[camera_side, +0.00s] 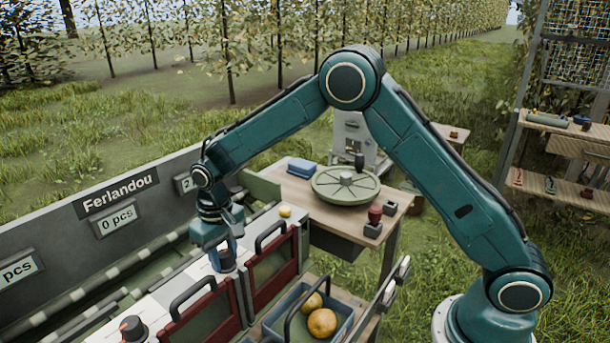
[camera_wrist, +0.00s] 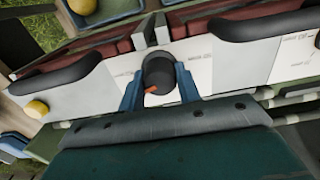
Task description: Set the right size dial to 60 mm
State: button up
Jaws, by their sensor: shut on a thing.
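The right size dial (camera_side: 223,261) is a dark round knob on the white panel of the grader. In the wrist view the dial (camera_wrist: 158,70) shows an orange-red pointer mark facing my gripper, slightly left of its middle. My gripper (camera_side: 222,244) points down over the dial, and its two blue fingers (camera_wrist: 158,88) are shut on either side of it. The scale print on the panel is too small and partly covered, so I cannot read the setting. The left dial (camera_side: 133,327), black with an orange-red mark, stands free at the lower left.
Red flaps with black handles (camera_side: 272,238) stand close beside the dial. A small yellow knob or fruit (camera_side: 285,211) is behind. A green round turntable (camera_side: 345,188) sits on the wooden table.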

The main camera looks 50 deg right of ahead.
jog(key=n, duration=0.5)
jog(key=shift+n, duration=2.4)
jog(key=o, duration=1)
jog(key=shift+c, duration=0.2)
jog(key=shift+a, duration=0.1)
jog(key=shift+s, duration=0.15)
jog(key=shift+a+m, duration=0.1)
jog(key=shift+m, duration=0.2)
